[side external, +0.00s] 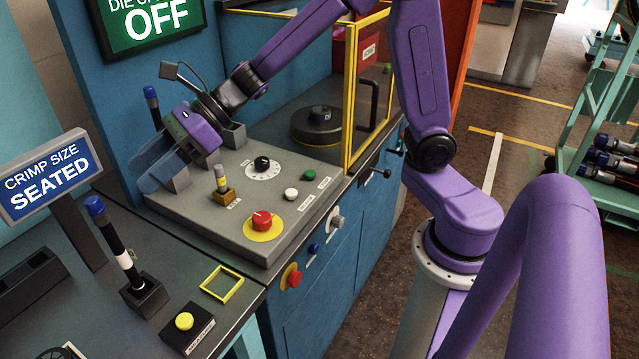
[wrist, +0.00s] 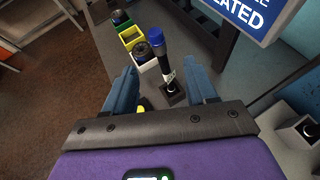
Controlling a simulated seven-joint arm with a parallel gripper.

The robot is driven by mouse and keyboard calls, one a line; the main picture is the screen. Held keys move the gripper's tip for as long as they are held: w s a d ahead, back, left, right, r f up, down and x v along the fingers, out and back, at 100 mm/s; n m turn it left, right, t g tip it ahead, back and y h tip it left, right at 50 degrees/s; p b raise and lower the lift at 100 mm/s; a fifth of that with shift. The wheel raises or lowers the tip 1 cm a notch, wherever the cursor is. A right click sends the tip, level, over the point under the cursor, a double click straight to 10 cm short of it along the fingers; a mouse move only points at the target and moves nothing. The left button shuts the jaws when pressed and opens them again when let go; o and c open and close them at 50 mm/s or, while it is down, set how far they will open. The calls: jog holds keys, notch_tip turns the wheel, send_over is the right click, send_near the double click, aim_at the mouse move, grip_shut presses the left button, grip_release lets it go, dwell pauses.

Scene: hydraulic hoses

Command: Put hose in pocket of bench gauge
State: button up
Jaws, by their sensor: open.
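A black hose (side external: 118,244) with a blue cap and a white band stands close to upright in a small black block (side external: 145,297) on the bench. A sign beside it reads "CRIMP SIZE SEATED" (side external: 45,178). The hose also shows in the wrist view (wrist: 163,62), with its foot in the block (wrist: 174,93). My gripper (side external: 152,168) is open and empty, above and behind the hose at the left edge of the grey control panel. In the wrist view its blue fingers (wrist: 163,90) frame the hose from a distance, not touching it.
The grey control panel (side external: 285,170) carries knobs, a red button (side external: 262,221) and a yellow-grey lever (side external: 221,180). A second blue-capped hose (side external: 152,104) stands behind my gripper. A yellow square frame (side external: 222,283) and a yellow-button box (side external: 187,330) lie near the bench front. Several bins (wrist: 132,38) show beyond the hose.

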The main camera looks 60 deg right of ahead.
jog(key=s+d+f+n+g+h, duration=0.1)
jog(key=s+d+f+n+h, duration=0.1)
jog(key=s+d+n, duration=0.4)
jog(key=s+d+f+n+g+h, duration=0.2)
jog(key=s+d+n+h, duration=0.3)
jog(key=s+n, duration=0.7)
jog(key=s+d+f+n+g+h, duration=0.2)
jog(key=s+d+n, duration=0.6)
jog(key=n, duration=0.9)
notch_tip(320, 180, down, 2)
jog(key=shift+s+f+n+h, duration=0.25)
jog(key=shift+s+h, duration=0.35)
jog(key=shift+h, duration=0.5)
